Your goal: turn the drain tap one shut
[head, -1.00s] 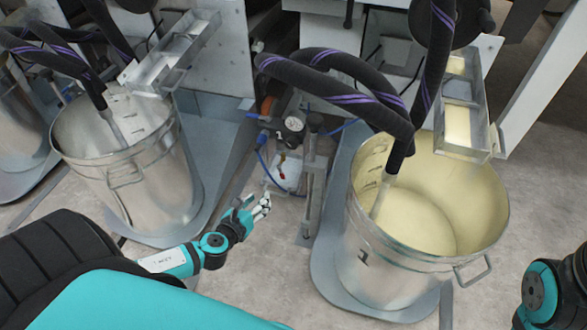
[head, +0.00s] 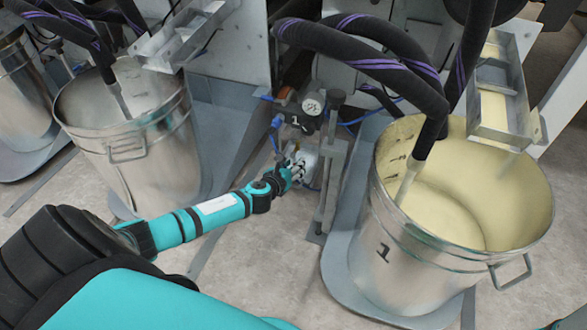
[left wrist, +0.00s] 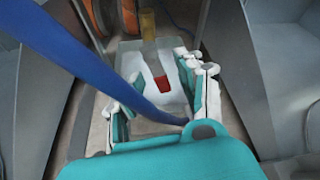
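My left gripper (head: 295,166) reaches low between two metal drums, in front of the regulator marked 1. In the left wrist view the left gripper (left wrist: 166,78) has its fingers apart, one on each side. A small red part (left wrist: 162,84), which looks like the tap's handle, shows between them below a brass-coloured piece (left wrist: 148,24). I cannot tell whether the fingers touch it. In the head view the hand hides the tap. My right gripper is out of view.
A blue hose (left wrist: 85,60) crosses close before the left wrist camera. A pale container (head: 308,154) stands behind the hand. A grey post (head: 331,165) is just right of it. The drum marked 1 (head: 385,275) is at right, another drum (head: 150,165) at left.

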